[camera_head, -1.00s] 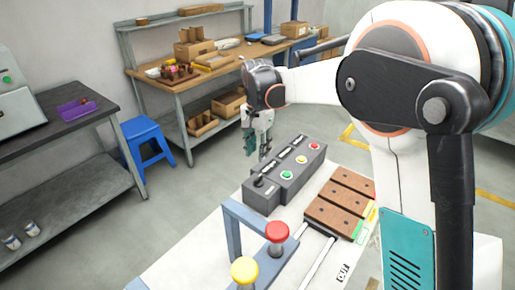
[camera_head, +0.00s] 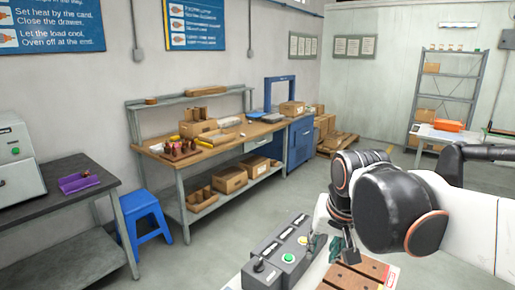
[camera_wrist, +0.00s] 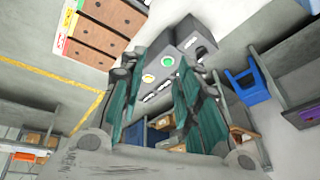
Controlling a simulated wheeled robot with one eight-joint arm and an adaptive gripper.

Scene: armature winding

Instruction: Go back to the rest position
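My gripper (camera_head: 327,246) hangs at the end of my arm, above the right end of the grey control box in the head view. In the wrist view the two teal fingers of my gripper (camera_wrist: 170,72) stand apart with nothing held between them. The grey control box (camera_head: 262,275) with green and yellow buttons stands on the pale table below; it also shows beyond the fingertips in the wrist view (camera_wrist: 196,37).
A wooden workbench (camera_head: 225,140) with boxes runs along the back wall. A blue stool (camera_head: 143,213) stands left of it, by a dark table (camera_head: 70,195) with a purple tray (camera_head: 78,183). A metal shelf (camera_head: 447,90) stands at the back right. The floor between is clear.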

